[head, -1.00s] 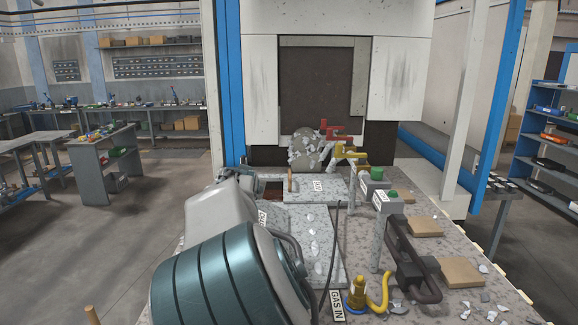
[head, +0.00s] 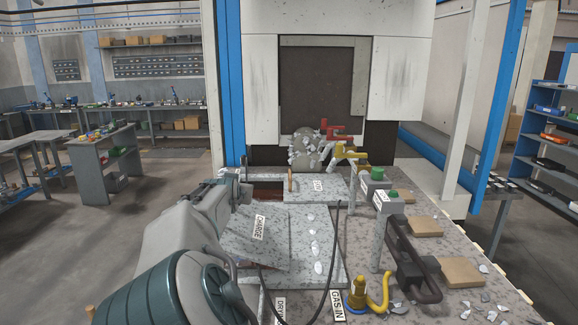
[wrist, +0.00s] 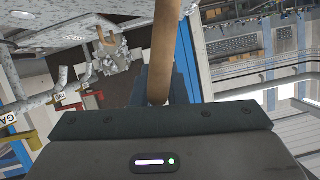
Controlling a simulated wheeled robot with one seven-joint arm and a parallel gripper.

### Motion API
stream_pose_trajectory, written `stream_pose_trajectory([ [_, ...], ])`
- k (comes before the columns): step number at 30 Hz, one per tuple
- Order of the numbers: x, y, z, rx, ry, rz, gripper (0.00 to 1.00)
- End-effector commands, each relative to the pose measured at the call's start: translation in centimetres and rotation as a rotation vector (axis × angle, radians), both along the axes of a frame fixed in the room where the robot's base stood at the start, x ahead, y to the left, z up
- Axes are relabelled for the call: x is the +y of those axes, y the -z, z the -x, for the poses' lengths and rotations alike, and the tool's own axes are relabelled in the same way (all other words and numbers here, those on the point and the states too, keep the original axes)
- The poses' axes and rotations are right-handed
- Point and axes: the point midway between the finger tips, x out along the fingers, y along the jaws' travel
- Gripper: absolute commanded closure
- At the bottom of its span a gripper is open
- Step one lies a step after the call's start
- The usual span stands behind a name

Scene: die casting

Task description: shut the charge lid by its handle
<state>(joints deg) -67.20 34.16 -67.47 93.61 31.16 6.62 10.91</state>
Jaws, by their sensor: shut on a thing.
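The speckled grey charge lid (head: 248,248) with its white CHARGE label (head: 259,227) shows just right of my arm in the head view. Its left part is hidden by my arm, and I cannot tell its exact tilt. In the wrist view a round wooden handle (wrist: 165,45) runs down between the dark fingers of my gripper (wrist: 162,85), which is shut on it. In the head view my gripper (head: 240,187) is beside a dark reddish opening (head: 266,192), and the held handle is hidden there.
A second plate with an upright wooden handle (head: 290,180) lies beyond the opening. A black hose (head: 338,235) arches over the deck at the right. Green-topped posts (head: 388,205), a yellow valve (head: 358,295) and a dark pipe (head: 410,255) stand further right.

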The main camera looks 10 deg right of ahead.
Motion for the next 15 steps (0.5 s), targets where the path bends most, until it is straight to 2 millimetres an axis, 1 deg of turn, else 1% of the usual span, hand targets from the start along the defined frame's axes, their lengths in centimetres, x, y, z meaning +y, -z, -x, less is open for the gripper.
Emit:
stream_pose_trajectory([
  [1,-0.10,0.38,0.04,0.007,0.004,0.008,1.00],
  [10,-0.10,0.35,0.02,0.006,0.005,0.010,1.00],
  [15,0.26,0.78,-0.04,0.012,0.004,0.034,1.00],
])
